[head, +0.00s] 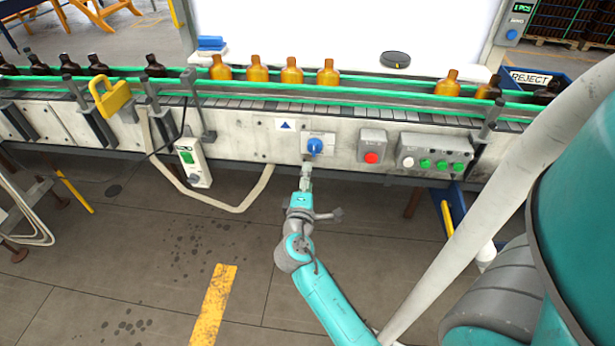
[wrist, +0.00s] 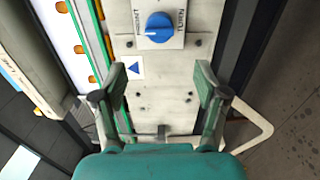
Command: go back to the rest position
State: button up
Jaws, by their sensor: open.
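My gripper (wrist: 158,100) is open and empty in the wrist view, its two fingers spread in front of the conveyor's side panel. In the head view my gripper (head: 306,180) is just below a blue rotary knob (head: 315,146) on a white plate. The knob also shows in the wrist view (wrist: 159,27), beyond the fingertips and apart from them. My teal arm reaches up to it from the bottom of the head view.
Amber bottles (head: 291,71) stand on the conveyor (head: 250,101) between green rails. A red button (head: 371,158) and a box of green buttons (head: 434,152) sit right of the knob. A blue reject bin (head: 541,82) stands at right. The floor in front is open.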

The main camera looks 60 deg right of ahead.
dwell(0.3)
jog(key=s+a+f+n+t+y, duration=0.1)
jog(key=s+a+f+t+y, duration=0.3)
jog(key=a, duration=0.7)
jog(key=s+a+f+t+y, duration=0.2)
jog(key=s+a+f+y, duration=0.4)
jog(key=a, duration=0.4)
jog(key=s+a+r+m+t+y, duration=0.1)
jog(key=s+a+r+m+y, duration=0.1)
jog(key=s+a, duration=0.4)
jog(key=s+a+r+m+t+y, duration=0.1)
jog(key=s+a+r+m+y, duration=0.2)
jog(key=s+a+r, duration=0.3)
jog(key=shift+s+a+r+m+y, duration=0.35)
jog(key=shift+s+y, duration=0.45)
jog(key=shift+s, duration=1.45)
